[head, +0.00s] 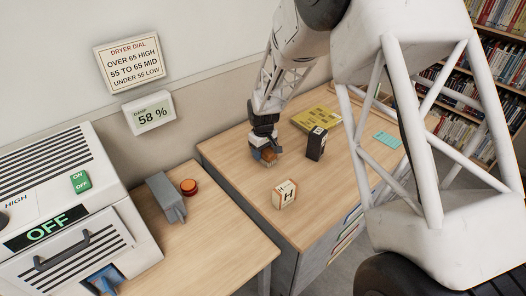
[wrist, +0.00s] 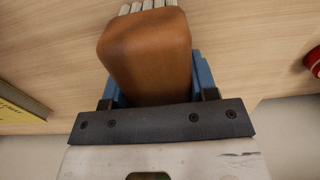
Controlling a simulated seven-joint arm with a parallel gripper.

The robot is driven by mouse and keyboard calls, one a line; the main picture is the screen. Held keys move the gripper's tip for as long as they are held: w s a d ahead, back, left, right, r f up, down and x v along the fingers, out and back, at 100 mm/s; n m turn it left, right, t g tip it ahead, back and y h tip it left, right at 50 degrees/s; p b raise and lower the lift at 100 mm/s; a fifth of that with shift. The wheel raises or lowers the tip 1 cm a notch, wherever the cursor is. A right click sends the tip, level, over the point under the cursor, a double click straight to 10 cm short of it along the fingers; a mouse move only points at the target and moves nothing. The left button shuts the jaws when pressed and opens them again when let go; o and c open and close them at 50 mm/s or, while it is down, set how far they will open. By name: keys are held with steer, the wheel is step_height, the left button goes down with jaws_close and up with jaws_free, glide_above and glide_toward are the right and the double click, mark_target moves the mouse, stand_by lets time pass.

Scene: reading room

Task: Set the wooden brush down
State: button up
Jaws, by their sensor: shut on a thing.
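My gripper (head: 264,150) is low over the wooden desk (head: 235,152), near its wall-side edge, and shut on the wooden brush. In the wrist view the brush (wrist: 146,55) is a smooth brown block between the blue fingers of my gripper (wrist: 157,84). Its pale bristles (wrist: 150,6) show at the far end. In the head view only a small brown part of the brush (head: 269,156) shows by the fingers. I cannot tell whether the brush touches the desk top.
A dark box (head: 316,143) stands just right of my gripper, with a yellow book (head: 316,119) behind it. A cream box marked H (head: 285,194) stands nearer the front. A teal card (head: 387,139) lies farther right. A lower table at left holds a red button (head: 189,186).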

steer(key=o, duration=1)
steer(key=shift+f, duration=0.1)
step_height(320, 180, up, 12)
stand_by(0.5)
stand_by(0.7)
